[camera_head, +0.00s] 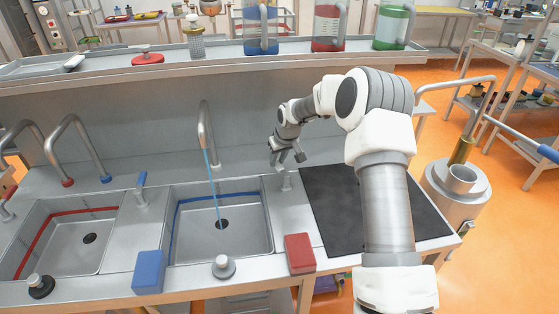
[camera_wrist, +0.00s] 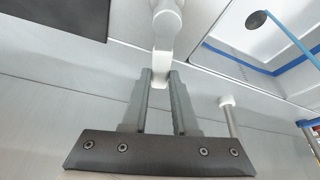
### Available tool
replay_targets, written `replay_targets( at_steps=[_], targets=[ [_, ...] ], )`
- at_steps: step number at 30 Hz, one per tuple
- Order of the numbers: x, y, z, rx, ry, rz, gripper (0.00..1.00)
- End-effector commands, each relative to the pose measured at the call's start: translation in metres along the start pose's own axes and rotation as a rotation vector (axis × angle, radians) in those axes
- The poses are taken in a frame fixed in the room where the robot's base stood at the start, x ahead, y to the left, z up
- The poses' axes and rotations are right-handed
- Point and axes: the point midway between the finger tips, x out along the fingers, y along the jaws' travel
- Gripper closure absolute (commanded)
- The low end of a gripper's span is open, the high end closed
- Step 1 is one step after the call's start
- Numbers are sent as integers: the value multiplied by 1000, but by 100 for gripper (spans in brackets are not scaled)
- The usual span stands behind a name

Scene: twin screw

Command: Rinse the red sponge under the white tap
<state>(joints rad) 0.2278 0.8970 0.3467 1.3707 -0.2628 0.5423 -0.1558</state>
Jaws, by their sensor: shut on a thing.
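The red sponge (camera_head: 299,253) sits on the front edge of the counter, right of the right-hand basin. The tap (camera_head: 205,128) behind that basin runs a thin blue stream of water (camera_head: 213,190) down near the drain. A tap handle with a pale lever (camera_head: 285,182) stands right of the basin; in the wrist view its white top (camera_wrist: 166,28) shows. My gripper (camera_head: 287,156) is at this handle, and in the wrist view its fingers (camera_wrist: 160,82) are shut on the handle's white end. The sponge is away from my gripper and the water.
A blue sponge (camera_head: 149,271) sits at the front left of the basin. Stoppers (camera_head: 223,267) lie along the front edge. A blue-levered handle (camera_head: 140,187) stands between the basins. A dark mat (camera_head: 335,215) lies right, partly under my arm. A shelf (camera_head: 230,62) runs behind.

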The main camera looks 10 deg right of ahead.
Motion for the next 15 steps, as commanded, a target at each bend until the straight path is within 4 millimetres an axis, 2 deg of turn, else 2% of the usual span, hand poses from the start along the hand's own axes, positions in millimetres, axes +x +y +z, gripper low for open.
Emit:
replay_targets(
  at_steps=[7,8,9,12,15],
  targets=[
    [0,0,0,0,-1,0,100],
    [0,0,0,1,-1,0,67],
    [0,0,0,1,-1,0,60],
    [0,0,0,1,-1,0,43],
    [0,0,0,1,-1,0,43]
  ],
)
